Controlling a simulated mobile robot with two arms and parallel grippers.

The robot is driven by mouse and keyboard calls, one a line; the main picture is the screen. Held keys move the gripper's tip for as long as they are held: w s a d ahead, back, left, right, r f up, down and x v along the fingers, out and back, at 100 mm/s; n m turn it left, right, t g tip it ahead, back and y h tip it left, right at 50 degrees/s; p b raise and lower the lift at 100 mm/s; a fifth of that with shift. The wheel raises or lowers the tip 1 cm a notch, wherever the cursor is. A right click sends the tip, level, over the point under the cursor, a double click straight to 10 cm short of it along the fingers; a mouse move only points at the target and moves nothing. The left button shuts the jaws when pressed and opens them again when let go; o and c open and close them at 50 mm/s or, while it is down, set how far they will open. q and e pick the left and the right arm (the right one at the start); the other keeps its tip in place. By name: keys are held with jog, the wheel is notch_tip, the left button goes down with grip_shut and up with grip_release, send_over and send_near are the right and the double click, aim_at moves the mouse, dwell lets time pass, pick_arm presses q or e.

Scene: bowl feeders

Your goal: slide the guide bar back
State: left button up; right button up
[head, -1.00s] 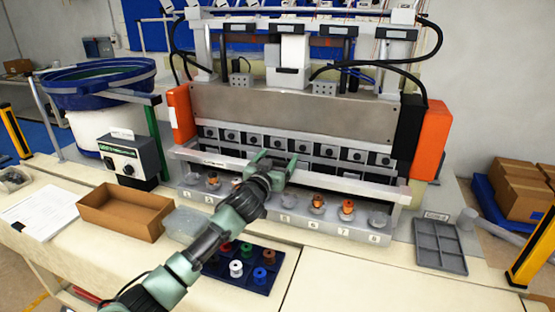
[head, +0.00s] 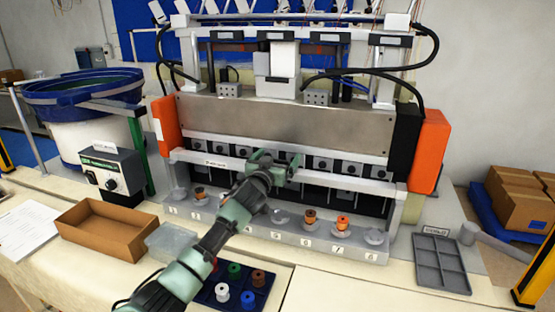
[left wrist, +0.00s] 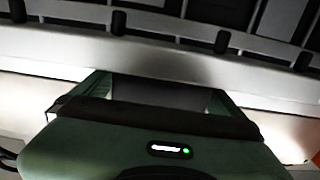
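The guide bar (head: 335,180) is a long pale bar across the front of the machine, just in front of the row of dark blocks. My left gripper (head: 275,162) is at the middle of the bar. In the left wrist view the bar (left wrist: 160,58) runs across the picture just beyond the two fingers (left wrist: 158,92). The fingers stand wide apart along the bar, with nothing visible clamped between them; whether the tips touch the bar is not clear. My right gripper is out of view.
Below the bar is a numbered ledge (head: 290,238) with cups, some holding orange-brown spools. In front are a cardboard tray (head: 107,228), a clear box and a blue spool tray (head: 262,297). A grey compartment tray (head: 440,262) lies right. Orange end blocks (head: 430,150) flank the machine.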

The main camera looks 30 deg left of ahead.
pick_arm(q)
jog(key=shift+s+d+f, duration=0.1)
jog(key=shift+s+f, duration=0.1)
jog(key=shift+s, duration=0.15)
jog(key=b+v, duration=0.2)
jog(key=v, duration=0.5)
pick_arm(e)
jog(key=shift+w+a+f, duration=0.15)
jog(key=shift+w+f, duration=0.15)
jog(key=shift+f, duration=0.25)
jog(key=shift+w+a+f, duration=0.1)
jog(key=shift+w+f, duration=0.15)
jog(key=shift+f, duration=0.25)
pick_arm(q)
jog(key=shift+r, duration=0.2)
